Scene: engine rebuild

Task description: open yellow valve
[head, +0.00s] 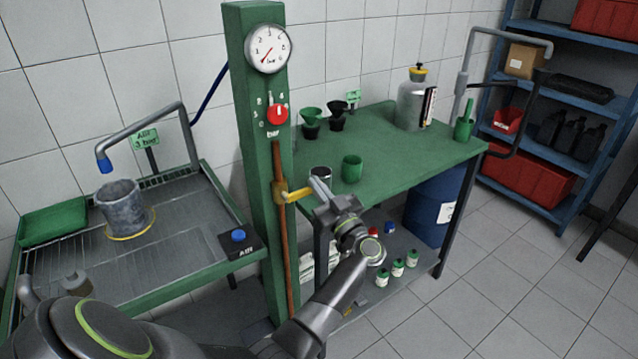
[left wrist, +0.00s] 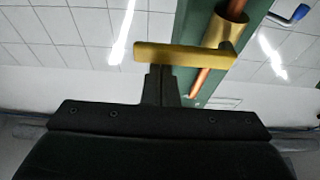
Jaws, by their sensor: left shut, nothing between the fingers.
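The yellow valve (head: 281,192) sits on a copper pipe that runs down the front of the green post. Its yellow lever sticks out sideways to the right in the head view. My left gripper (head: 318,186) is shut and empty, with its fingertips at the lever's outer part. In the left wrist view the valve lever (left wrist: 183,54) lies across the top, just beyond the shut fingers (left wrist: 158,75). The fingertips are at or very close to the lever; I cannot tell whether they touch. My right gripper does not show.
The green post (head: 255,110) carries a pressure gauge (head: 268,48) and a red knob (head: 278,114). A green bench (head: 420,160) with a green cup (head: 351,168) and a dark can (head: 320,173) stands to the right. A wash tray with a metal bucket (head: 120,207) is at left.

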